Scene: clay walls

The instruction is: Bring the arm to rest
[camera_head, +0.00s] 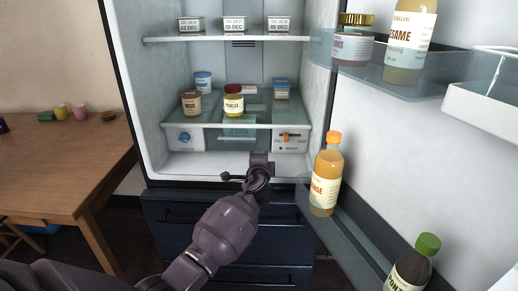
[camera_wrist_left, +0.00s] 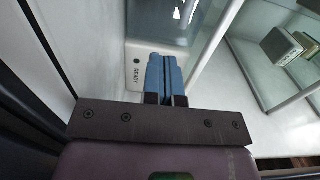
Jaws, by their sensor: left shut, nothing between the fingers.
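My left arm (camera_head: 225,230) reaches up from the bottom of the head view to the open fridge. My right gripper is in neither view.
The fridge door stands open at right, holding an orange bottle (camera_head: 326,176), a green-capped bottle (camera_head: 411,268) and a sesame bottle (camera_head: 410,40). Jars (camera_head: 233,101) stand on the glass shelf (camera_head: 215,121). A wooden table (camera_head: 60,160) is at left.

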